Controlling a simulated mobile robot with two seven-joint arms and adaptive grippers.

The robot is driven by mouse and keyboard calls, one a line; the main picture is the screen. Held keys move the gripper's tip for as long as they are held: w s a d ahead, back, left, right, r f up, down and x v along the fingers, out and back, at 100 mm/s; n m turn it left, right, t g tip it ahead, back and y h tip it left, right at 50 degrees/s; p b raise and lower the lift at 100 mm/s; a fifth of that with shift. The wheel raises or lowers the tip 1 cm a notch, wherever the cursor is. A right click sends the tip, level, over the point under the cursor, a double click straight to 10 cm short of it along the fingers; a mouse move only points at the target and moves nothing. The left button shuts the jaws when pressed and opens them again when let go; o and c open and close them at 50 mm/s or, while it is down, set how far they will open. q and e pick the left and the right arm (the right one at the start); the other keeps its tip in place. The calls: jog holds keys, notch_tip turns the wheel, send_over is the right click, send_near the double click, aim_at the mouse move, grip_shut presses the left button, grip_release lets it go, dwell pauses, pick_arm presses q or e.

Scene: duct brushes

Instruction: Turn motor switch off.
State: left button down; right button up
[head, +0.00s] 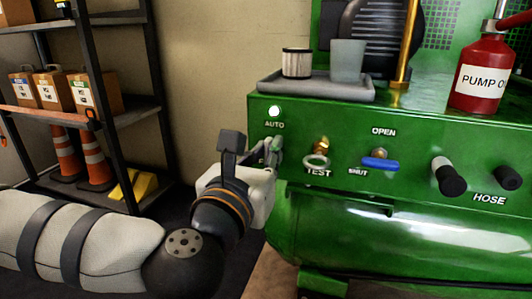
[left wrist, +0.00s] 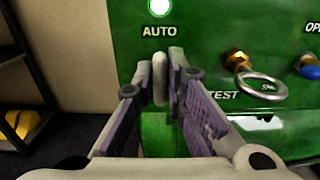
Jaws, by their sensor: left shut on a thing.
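The motor switch shows in the left wrist view as a pale upright lever (left wrist: 160,78) below the AUTO label on the green machine panel. A round white light (head: 274,112) is lit above that label; it also shows in the left wrist view (left wrist: 160,7). My left gripper (head: 272,152) is at the panel's left end, its fingers (left wrist: 162,72) on either side of the lever and shut on it. In the head view the fingers hide most of the switch, and its lower part is hard to make out. My right gripper is not in view.
Right of the switch are a brass TEST valve with a ring (head: 317,160), a blue valve handle (head: 380,164) and black knobs (head: 448,178). A shelf (head: 130,103) stands left.

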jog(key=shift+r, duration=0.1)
pick_arm(q)
jog(key=shift+s+d+f+m+p, duration=0.1)
jog(key=shift+m+p, duration=2.3)
jog(key=shift+m, duration=0.55)
jog(key=shift+w+d+f+m+p, duration=0.1)
jog(key=shift+m+p, duration=2.35)
jog(key=shift+m, duration=0.55)
jog(key=shift+s+d+f+m+p, duration=0.1)
jog(key=shift+m+p, duration=2.3)
jog(key=shift+m, duration=0.55)
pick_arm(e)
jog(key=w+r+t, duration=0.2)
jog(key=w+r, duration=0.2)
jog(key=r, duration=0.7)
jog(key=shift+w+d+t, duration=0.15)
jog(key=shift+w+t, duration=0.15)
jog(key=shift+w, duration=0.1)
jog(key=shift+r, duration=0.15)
pick_arm(q)
jog(key=shift+a, duration=0.1)
jog(key=c, duration=1.7)
grip_release()
jog(key=shift+o, duration=0.2)
